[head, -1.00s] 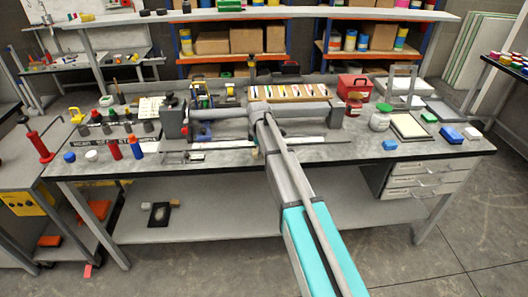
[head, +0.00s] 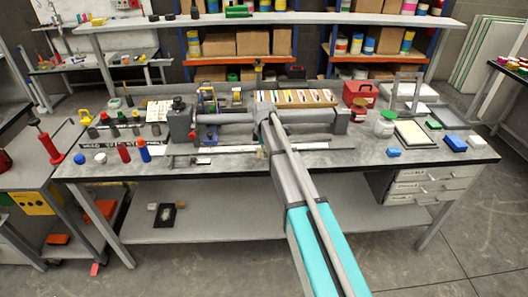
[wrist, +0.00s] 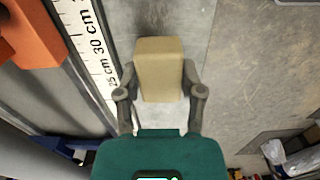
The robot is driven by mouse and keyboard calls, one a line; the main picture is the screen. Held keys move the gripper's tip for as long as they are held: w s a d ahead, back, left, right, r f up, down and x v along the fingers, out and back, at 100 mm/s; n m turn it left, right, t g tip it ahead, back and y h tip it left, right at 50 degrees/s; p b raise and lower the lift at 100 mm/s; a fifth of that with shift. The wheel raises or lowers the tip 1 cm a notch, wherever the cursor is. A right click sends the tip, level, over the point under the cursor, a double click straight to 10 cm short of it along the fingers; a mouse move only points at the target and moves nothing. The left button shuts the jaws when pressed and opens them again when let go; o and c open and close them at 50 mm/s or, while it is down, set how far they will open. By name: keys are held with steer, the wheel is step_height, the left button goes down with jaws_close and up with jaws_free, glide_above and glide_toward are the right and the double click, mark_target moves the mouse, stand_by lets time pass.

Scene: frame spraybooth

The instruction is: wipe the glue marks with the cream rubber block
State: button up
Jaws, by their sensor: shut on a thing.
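In the wrist view the cream rubber block (wrist: 160,72) stands out between the two fingers of my gripper (wrist: 160,88). The fingers touch its left and right sides and are shut on it. The block is over a pale grey strip of the bench surface, just right of a white ruler. I cannot tell whether it touches the surface. In the head view my arm hides most of the gripper. I cannot clearly make out any glue marks in either view.
The white ruler (wrist: 98,45) and an orange thing (wrist: 35,38) lie left of the block. A grey bench (head: 345,157) carries bottles, a red box (head: 360,92), a blue block (head: 393,152) and a rack of coloured items (head: 297,97). The bench's front right is fairly clear.

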steer(key=shift+r+p, duration=1.25)
steer(key=shift+r, duration=0.25)
steer(key=shift+r, duration=0.1)
steer(key=shift+r+p, duration=1.45)
steer(key=shift+p, duration=0.05)
steer(key=shift+d+f+b, duration=0.1)
steer(key=shift+f+b, duration=0.35)
steer(key=shift+f, duration=0.05)
steer(key=shift+f, duration=0.1)
steer(key=shift+f, duration=0.1)
